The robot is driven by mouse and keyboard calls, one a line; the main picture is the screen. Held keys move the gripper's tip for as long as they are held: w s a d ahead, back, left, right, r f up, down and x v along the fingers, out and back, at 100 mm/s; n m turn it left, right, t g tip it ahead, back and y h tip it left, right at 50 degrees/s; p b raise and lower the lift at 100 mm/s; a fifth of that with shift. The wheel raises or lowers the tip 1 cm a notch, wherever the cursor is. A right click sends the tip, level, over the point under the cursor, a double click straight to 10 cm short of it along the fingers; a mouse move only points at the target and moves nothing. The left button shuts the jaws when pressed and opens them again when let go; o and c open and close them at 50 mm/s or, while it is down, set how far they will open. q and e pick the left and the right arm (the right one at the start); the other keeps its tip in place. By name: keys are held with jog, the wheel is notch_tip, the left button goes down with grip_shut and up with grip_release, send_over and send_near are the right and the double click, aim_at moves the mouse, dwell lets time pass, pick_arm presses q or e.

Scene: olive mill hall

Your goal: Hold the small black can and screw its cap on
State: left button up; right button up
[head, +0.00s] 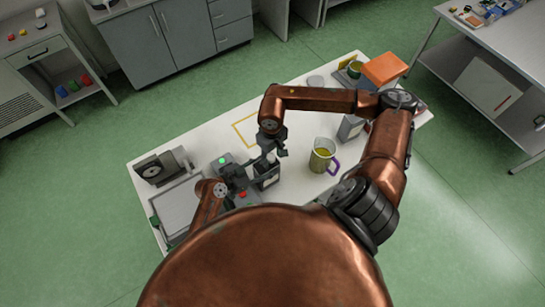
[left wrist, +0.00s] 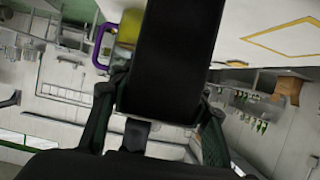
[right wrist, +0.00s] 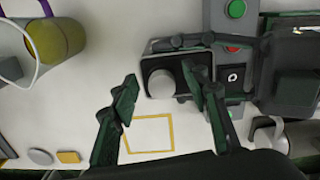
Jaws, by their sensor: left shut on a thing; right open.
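The small black can (head: 267,179) stands upright on the table, with my left gripper (left wrist: 158,112) shut on it from the side. In the left wrist view the can (left wrist: 172,55) fills the middle between the fingers. A light grey round cap (right wrist: 163,84) sits over the can's top in the right wrist view; I cannot tell how far it is screwed. My right gripper (head: 272,150) is above the can. Its fingers (right wrist: 160,85) are open, one close beside the cap and the other well apart from it.
A clear jug (head: 322,156) with yellow-green liquid and a purple handle stands right of the can. A grey container (head: 350,127) and an orange box (head: 385,68) are farther right. The yellow outline (head: 236,127) is empty.

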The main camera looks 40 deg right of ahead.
jog(key=shift+c, duration=0.9)
jog(key=n, duration=0.7)
jog(key=shift+w, duration=0.45)
